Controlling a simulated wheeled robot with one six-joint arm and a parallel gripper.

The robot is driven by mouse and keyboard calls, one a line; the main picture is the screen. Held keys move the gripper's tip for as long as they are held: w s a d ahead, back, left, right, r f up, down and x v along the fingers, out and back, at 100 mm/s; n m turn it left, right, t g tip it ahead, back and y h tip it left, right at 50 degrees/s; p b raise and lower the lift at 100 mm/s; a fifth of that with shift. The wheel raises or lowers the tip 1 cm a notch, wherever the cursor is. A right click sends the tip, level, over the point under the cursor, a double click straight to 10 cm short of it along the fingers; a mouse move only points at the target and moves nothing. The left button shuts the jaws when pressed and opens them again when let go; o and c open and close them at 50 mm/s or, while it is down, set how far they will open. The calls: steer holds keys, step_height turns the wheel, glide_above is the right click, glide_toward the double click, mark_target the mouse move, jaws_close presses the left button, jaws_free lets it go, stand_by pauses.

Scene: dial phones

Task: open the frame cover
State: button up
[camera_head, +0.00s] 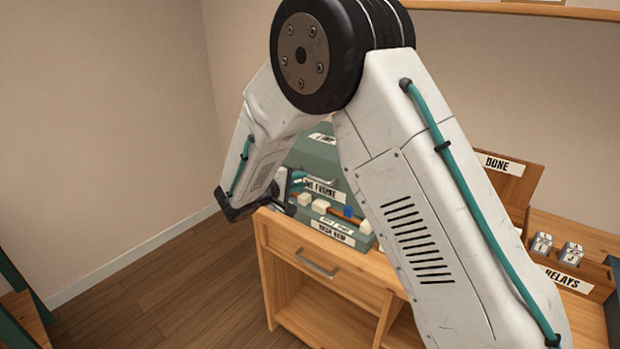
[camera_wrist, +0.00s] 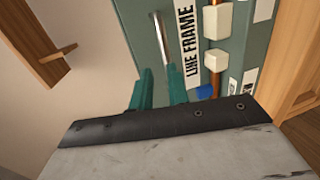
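A green box, the line frame (camera_head: 318,152), stands on the wooden cabinet, partly hidden behind my arm. Its face carries a "LINE FRAME" label (camera_wrist: 190,45). A metal bar handle (camera_wrist: 161,38) sits beside that label in the wrist view. It also shows above the label in the head view. The green panel with the handle looks shut, but my arm hides part of it. My gripper (camera_wrist: 160,80) has teal fingers, spread apart with a gap between them. They are near the handle's end, and nothing shows between them. I cannot tell whether they touch the panel.
White blocks (camera_head: 320,206), a blue block (camera_head: 348,212) and a copper-coloured rod lie along the frame's front. The wooden cabinet (camera_head: 345,272) has a drawer with a handle. A "RELAYS" tray (camera_head: 590,283) and a "DONE" box (camera_head: 512,172) stand right.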

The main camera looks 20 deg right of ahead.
mark_target(309, 177)
steer(key=shift+t, duration=0.3)
steer(key=x, duration=0.5)
steer(key=w+a+f+x, duration=0.1)
steer(key=x, duration=0.1)
steer(key=shift+w+d+f, duration=0.1)
steer(key=shift+w+d, duration=0.1)
steer(key=shift+c, duration=0.4)
jaws_close()
